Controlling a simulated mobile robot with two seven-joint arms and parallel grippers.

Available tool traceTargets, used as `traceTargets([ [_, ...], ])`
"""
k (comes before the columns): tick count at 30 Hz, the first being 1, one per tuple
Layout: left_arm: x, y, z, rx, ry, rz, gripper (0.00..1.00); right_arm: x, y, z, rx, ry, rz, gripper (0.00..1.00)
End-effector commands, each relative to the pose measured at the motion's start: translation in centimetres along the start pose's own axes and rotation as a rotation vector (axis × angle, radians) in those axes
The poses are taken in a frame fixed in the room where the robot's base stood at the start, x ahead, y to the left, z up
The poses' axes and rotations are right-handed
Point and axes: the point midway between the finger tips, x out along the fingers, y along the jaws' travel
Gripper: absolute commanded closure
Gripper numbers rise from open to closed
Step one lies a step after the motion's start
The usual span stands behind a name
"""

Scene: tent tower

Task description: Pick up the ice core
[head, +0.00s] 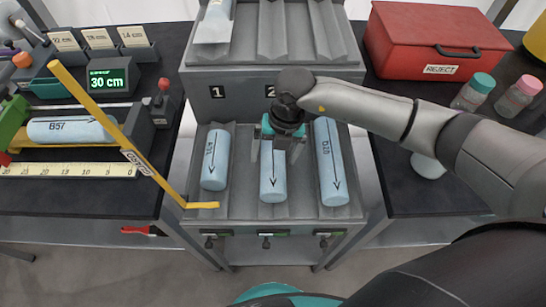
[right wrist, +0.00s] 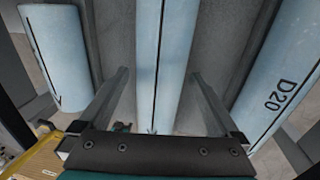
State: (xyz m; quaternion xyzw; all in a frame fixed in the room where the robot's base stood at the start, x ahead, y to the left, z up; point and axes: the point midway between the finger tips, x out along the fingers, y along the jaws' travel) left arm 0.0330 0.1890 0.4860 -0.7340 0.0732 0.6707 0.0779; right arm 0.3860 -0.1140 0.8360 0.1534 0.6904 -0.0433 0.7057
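Three pale blue ice cores lie in the grooves of a grey rack (head: 240,212): a left core (head: 214,160), a middle core (head: 272,180) and a right core (head: 330,160) marked D20. Each has a dark arrow line. My right gripper (head: 274,156) is over the upper part of the middle core and hides some of it. In the right wrist view, the open fingers (right wrist: 159,80) are on either side of the middle core (right wrist: 163,45), with gaps showing. Contact cannot be seen. My left gripper is not in view.
Another core (head: 70,130), marked B57, lies in a measuring station at left, with a ruler (head: 70,169) and a yellow arm (head: 120,135) reaching to the rack's left edge. A red REJECT box (head: 430,40) and jars (head: 474,92) stand at right.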

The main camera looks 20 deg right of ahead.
Motion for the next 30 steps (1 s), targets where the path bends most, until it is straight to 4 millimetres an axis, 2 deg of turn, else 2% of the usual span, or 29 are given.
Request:
traceTargets([
  [2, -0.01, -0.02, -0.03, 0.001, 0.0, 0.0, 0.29, -0.04, -0.01, 0.02, 0.0, 0.0, 0.0, 0.12],
  [25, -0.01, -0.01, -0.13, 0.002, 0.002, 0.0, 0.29, -0.09, -0.01, 0.05, 0.0, -0.001, 0.0, 0.99],
  [30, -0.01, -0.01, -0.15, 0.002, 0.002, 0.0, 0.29, -0.1, -0.01, 0.05, 0.0, -0.001, 0.0, 1.0],
])
